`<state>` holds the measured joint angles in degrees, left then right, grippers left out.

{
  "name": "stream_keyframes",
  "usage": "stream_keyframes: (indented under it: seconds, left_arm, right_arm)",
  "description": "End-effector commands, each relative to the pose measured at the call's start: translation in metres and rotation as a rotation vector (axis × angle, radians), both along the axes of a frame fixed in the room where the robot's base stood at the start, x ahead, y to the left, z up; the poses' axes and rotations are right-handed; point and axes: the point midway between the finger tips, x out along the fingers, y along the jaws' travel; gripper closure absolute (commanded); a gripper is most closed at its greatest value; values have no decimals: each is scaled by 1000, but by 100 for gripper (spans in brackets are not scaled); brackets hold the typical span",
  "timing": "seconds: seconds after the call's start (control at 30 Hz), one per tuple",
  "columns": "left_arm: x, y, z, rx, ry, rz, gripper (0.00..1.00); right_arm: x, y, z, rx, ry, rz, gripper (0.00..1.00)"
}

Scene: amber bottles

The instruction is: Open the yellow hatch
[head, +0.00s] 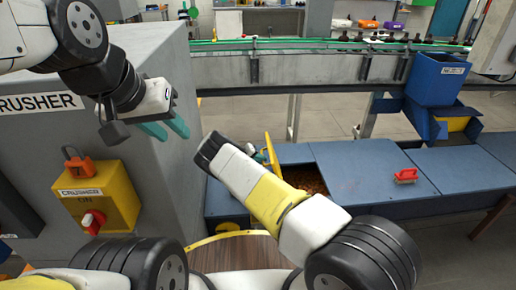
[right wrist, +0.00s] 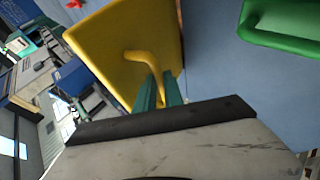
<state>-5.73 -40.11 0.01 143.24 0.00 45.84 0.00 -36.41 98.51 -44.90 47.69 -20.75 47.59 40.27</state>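The yellow hatch (head: 272,158) stands tilted up, nearly edge-on, in the head view. Beside it is an opening with brown contents (head: 306,181) in the blue bench top. In the right wrist view the hatch (right wrist: 118,38) shows its flat face and a bent yellow handle (right wrist: 148,62). My right gripper (head: 262,155) is at the hatch; its teal fingers (right wrist: 160,92) are close together with the handle's end between them. My left gripper (head: 166,128) is raised by the grey crusher, with its fingers apart and empty.
The blue bench (head: 365,170) carries a red handle (head: 405,176) to the right. A green handle (right wrist: 285,28) shows in the wrist view. The grey crusher (head: 140,165) with a yellow switch box (head: 122,205) stands at left. A conveyor (head: 300,68) and blue bin (head: 438,80) are behind.

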Motion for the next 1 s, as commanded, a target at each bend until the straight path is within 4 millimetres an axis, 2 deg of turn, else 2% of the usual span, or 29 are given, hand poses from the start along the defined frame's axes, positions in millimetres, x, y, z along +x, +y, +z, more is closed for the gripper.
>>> stream_keyframes:
  seconds: [0.03, 0.1, 0.67, 1.0]
  left_arm:
    - [0, 0, 0, 0, 0, 0, 66]
    - [0, 0, 0, 0, 0, 0, 66]
    - [0, 0, 0, 0, 0, 0, 66]
    - [0, 0, 0, 0, 0, 0, 66]
  right_arm:
    - [-7, 4, -14, 16, 16, 0, 80]
    - [-7, 4, -13, 16, 15, 0, 66]
    - [-5, 7, -5, 11, 7, 2, 66]
    - [-27, 44, 27, 13, 7, 4, 66]
